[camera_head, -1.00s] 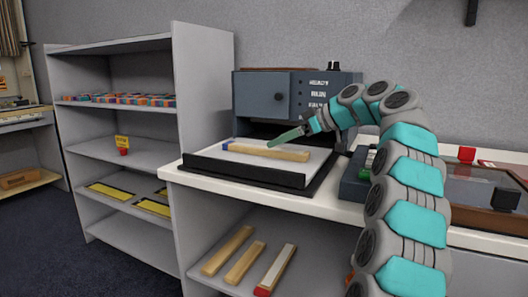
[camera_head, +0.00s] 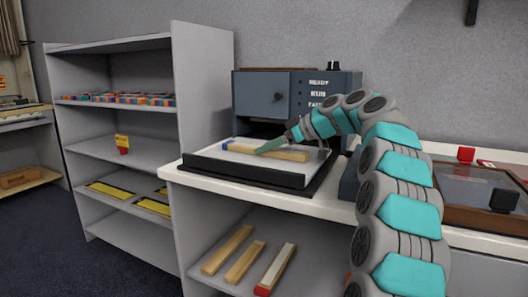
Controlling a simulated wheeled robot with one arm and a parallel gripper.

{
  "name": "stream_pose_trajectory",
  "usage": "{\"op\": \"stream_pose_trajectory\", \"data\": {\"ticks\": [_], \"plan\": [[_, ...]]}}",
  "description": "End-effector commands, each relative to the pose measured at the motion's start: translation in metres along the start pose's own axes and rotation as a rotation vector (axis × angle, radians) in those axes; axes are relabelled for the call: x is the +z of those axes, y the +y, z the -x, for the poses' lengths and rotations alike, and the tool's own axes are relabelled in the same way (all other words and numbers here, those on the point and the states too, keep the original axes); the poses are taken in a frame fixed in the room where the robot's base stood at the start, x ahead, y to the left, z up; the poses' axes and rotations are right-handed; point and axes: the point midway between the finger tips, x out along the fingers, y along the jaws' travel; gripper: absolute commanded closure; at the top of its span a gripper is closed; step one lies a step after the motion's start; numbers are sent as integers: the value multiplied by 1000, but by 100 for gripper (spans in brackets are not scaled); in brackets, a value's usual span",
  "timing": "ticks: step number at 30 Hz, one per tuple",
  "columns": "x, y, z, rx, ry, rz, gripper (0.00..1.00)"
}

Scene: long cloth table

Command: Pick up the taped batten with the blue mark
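The batten with the blue mark (camera_head: 285,154) lies in the white-bottomed, black-edged tray (camera_head: 205,166) on the counter. It is pale wood, and its blue end points left. Any tape on the batten is too small to make out.
A dark grey box machine (camera_head: 290,95) stands behind the tray. Several battens (camera_head: 245,262) lie on the shelf below, one with a red end (camera_head: 263,290). A grey shelf unit (camera_head: 205,100) stands at the left. A brown-framed case (camera_head: 475,190) is at the right.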

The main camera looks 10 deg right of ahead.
Motion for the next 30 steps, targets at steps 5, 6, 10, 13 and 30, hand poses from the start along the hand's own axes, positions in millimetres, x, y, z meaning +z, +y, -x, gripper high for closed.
{"op": "stream_pose_trajectory", "data": {"ticks": [5, 6, 10, 13, 30], "plan": [[0, 0, 0, 0, 0, 0, 60], [0, 0, 0, 0, 0, 0, 65], [0, 0, 0, 0, 0, 0, 80], [0, 0, 0, 0, 0, 0, 91], [-4, 0, 2, 0, 1, 0, 100]]}}
